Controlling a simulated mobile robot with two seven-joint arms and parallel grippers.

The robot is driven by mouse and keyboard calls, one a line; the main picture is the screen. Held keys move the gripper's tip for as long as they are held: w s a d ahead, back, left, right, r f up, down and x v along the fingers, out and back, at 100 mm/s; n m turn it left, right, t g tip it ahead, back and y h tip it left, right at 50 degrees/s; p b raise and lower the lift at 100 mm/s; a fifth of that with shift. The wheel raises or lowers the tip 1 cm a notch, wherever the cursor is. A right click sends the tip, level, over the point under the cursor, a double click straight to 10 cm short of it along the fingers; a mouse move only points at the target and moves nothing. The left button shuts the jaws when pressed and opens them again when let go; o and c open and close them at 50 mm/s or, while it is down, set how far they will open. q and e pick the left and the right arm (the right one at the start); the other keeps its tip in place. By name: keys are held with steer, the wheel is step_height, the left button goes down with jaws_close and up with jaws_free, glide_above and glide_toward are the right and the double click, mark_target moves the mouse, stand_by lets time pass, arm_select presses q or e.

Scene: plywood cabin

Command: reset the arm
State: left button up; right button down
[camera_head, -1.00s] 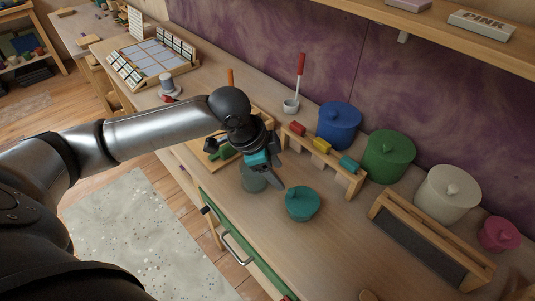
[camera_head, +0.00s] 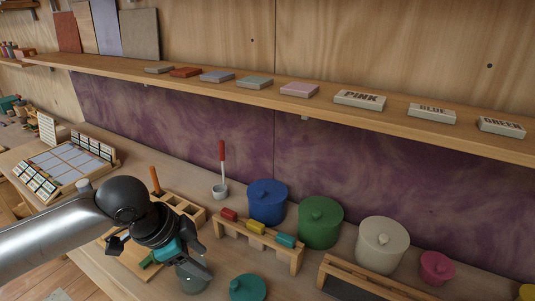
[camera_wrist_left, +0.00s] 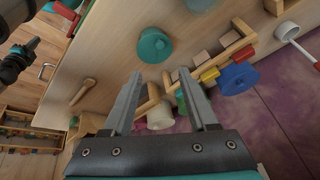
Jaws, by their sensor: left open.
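My left arm comes in from the left in the head view. Its left gripper (camera_head: 190,266) hangs over the workbench (camera_head: 120,279), pointing down, in front of a small rack with coloured blocks. The left wrist view shows its two fingers (camera_wrist_left: 157,78) apart with nothing between them. A teal lidded pot (camera_head: 248,288) stands to the right of the gripper; it also shows in the left wrist view (camera_wrist_left: 154,46). A greenish glass jar (camera_head: 193,280) is partly hidden behind the fingers. Dark robot parts at the left edge of the wrist view may be my right arm; its jaws are unclear.
Blue (camera_head: 267,203), green (camera_head: 320,224), white (camera_head: 381,246) and pink (camera_head: 436,268) pots line the back. The block rack (camera_head: 258,246) stands before them. A shelf (camera_head: 290,101) with labelled boxes runs above. A tile board (camera_head: 66,164) lies at the far left.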

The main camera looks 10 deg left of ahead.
arm_select(q)
steer(key=s+d+f+n, duration=0.2)
steer(key=s+d+f, duration=0.45)
steer(key=d, duration=0.25)
steer(key=s+a+f+n+y, duration=0.3)
steer(key=s+a+f+n, duration=0.2)
steer(key=s+n, duration=0.45)
step_height(320, 180, down, 27)
steer(key=s+m+g+b, duration=0.1)
steer(key=s+m+b, duration=0.15)
steer(key=b, duration=0.25)
steer(key=s+a+f+g+b, duration=0.1)
steer(key=s+f+b, duration=0.3)
steer(key=s+f, duration=1.1)
step_height(320, 180, down, 3)
steer(key=shift+s+a+f+g, duration=0.1)
steer(key=shift+s+a+g, duration=0.2)
steer(key=shift+a, duration=0.6)
